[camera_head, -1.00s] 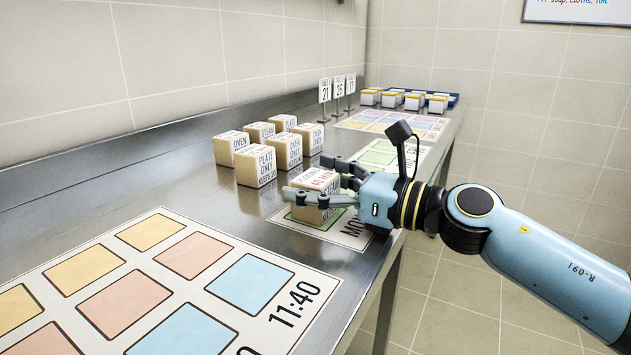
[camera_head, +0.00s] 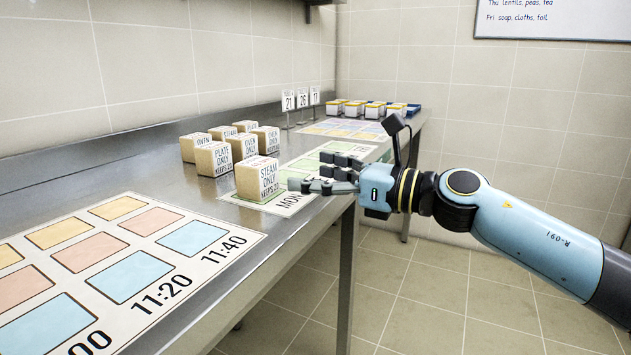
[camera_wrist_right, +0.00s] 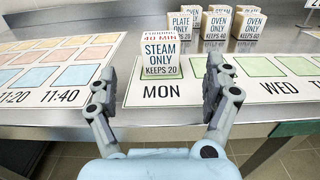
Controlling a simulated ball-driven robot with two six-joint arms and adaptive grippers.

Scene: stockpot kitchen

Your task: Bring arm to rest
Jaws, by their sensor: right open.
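My right gripper (camera_head: 325,172) is open and empty, held out over the front edge of the counter in the head view. Its two fingers (camera_wrist_right: 160,88) stand wide apart in the right wrist view. A brown box with a white label reading "STEAM ONLY KEEPS 20" (camera_head: 258,179) stands upright on the green square of the MON place on a white mat (camera_head: 290,206). It also shows in the right wrist view (camera_wrist_right: 161,60), beyond the fingertips and apart from them. My left gripper is not in view.
Several similar boxes (camera_head: 213,158) stand behind on the steel counter (camera_head: 150,180). A mat with coloured squares and times (camera_head: 215,262) lies at front left. Number signs (camera_head: 301,98) and yellow-and-white boxes (camera_head: 355,109) are at the far end. Floor space right of the counter is clear.

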